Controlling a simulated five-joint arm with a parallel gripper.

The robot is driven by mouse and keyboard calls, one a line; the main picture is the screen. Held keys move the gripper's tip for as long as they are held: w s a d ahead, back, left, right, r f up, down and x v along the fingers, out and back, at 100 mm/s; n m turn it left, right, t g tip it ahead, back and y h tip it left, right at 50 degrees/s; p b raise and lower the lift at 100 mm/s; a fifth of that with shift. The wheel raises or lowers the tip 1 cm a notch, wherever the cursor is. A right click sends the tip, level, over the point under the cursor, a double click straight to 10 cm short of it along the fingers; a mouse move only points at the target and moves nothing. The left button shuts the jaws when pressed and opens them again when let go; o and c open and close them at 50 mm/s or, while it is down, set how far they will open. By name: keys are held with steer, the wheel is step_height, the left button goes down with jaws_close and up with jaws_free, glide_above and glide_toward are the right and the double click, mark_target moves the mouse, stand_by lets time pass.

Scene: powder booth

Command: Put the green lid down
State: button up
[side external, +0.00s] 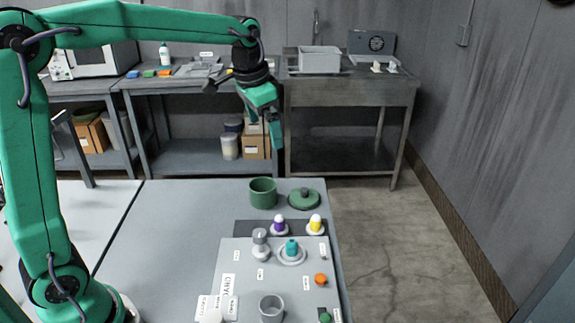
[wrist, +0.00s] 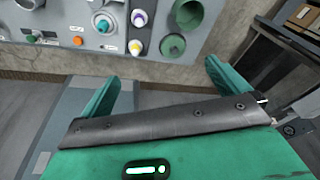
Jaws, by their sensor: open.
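The green lid (side external: 311,199) lies flat on the table with its dark knob up, just right of the green pot (side external: 263,194). In the wrist view the lid (wrist: 174,45) shows near the top, beside the open-topped pot (wrist: 188,12). My gripper (side external: 267,125) is up in the air above and behind the pot and lid, clear of both. In the wrist view my gripper (wrist: 161,84) has its two green fingers wide apart, with nothing between them.
A grey panel (side external: 228,262) holds a teal piece (side external: 291,246), an orange knob (side external: 320,279) and a grey cup (side external: 271,308). Benches stand behind.

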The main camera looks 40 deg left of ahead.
steer(key=s+f+n+t, duration=0.3)
steer(key=s, duration=2)
steer(key=shift+s+d+n, duration=0.15)
steer(key=shift+s+n, duration=0.05)
steer(key=shift+n, duration=0.2)
